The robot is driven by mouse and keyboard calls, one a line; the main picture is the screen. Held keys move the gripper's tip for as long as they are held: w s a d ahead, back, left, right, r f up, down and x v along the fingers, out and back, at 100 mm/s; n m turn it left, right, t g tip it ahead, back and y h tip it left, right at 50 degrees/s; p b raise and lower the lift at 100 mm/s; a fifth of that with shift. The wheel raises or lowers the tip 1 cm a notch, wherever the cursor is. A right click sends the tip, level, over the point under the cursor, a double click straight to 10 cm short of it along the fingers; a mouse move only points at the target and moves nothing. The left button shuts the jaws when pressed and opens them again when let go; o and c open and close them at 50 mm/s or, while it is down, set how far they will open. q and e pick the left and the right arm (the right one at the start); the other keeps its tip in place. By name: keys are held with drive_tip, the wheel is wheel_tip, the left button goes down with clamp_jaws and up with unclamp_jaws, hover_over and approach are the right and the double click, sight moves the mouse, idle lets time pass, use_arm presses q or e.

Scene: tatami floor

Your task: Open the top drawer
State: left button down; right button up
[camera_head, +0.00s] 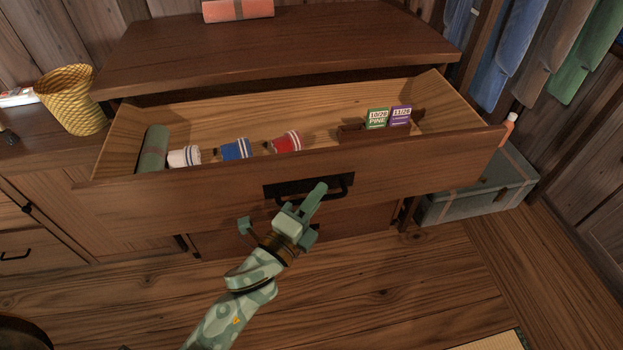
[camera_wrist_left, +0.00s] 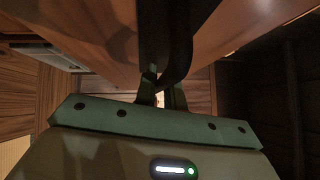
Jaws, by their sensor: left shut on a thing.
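The top drawer (camera_head: 200,202) of the brown wooden dresser (camera_head: 280,45) is pulled well out, and its inside shows. Its black handle (camera_head: 340,192) sits on the middle of the drawer front. My left gripper (camera_head: 308,207) is at the drawer front, shut on the handle. In the left wrist view the dark handle bar (camera_wrist_left: 180,50) runs down between the gripper's fingers (camera_wrist_left: 161,97). The gripper hides part of the handle in the head view. My right gripper does not show.
A yellow woven basket (camera_head: 72,100) stands left of the dresser. A grey-green trunk (camera_head: 480,190) sits at right. Wooden floor in front is clear.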

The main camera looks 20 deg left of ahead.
use_arm(q)
drive_tip(key=shift+s+d+f, duration=0.1)
drive_tip(key=shift+s+d, duration=0.2)
drive_tip(key=shift+s, duration=0.2)
drive_tip(key=c, duration=1.5)
unclamp_jaws()
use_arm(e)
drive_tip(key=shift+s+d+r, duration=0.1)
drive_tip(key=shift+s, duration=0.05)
